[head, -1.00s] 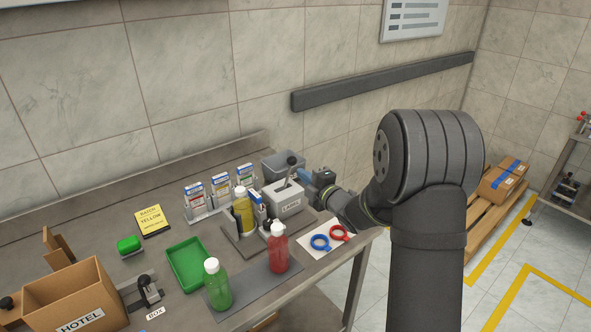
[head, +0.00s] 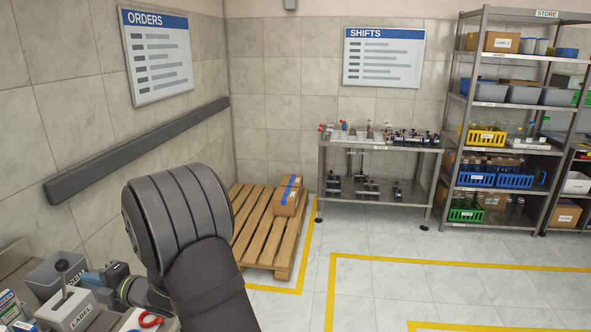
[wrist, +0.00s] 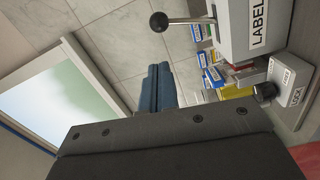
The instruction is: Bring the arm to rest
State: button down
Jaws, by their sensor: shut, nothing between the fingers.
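My gripper (wrist: 158,85) shows in the wrist view as two blue fingers lying together beyond the dark wrist body, with nothing between them. In the head view my gripper (head: 92,278) is at the lower left, close to the label device and partly hidden by my arm. The label device (head: 70,309) is a light box with a black-knobbed lever on the bench. It also shows at the upper right of the wrist view (wrist: 238,30). I cannot tell from these views how much room lies between it and the fingers.
A side table (head: 380,146) and store shelves (head: 486,105) stand farther off. The floor between is clear.

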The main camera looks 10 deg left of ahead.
jog(key=s+a+n, duration=0.1)
jog(key=a, duration=0.2)
jog(key=s+a+n, duration=0.1)
jog(key=a, duration=0.2)
jog(key=s+a, duration=0.2)
jog(key=a, duration=0.1)
jog(key=shift+a+f+n, duration=0.3)
jog(key=shift+a+n, duration=0.1)
jog(key=shift+s+f+n, duration=0.3)
jog(key=shift+s+n, duration=0.3)
jog(key=shift+n, duration=0.05)
jog(key=shift+s+f+n, duration=0.25)
jog(key=shift+s+n, duration=0.35)
jog(key=shift+n, duration=0.05)
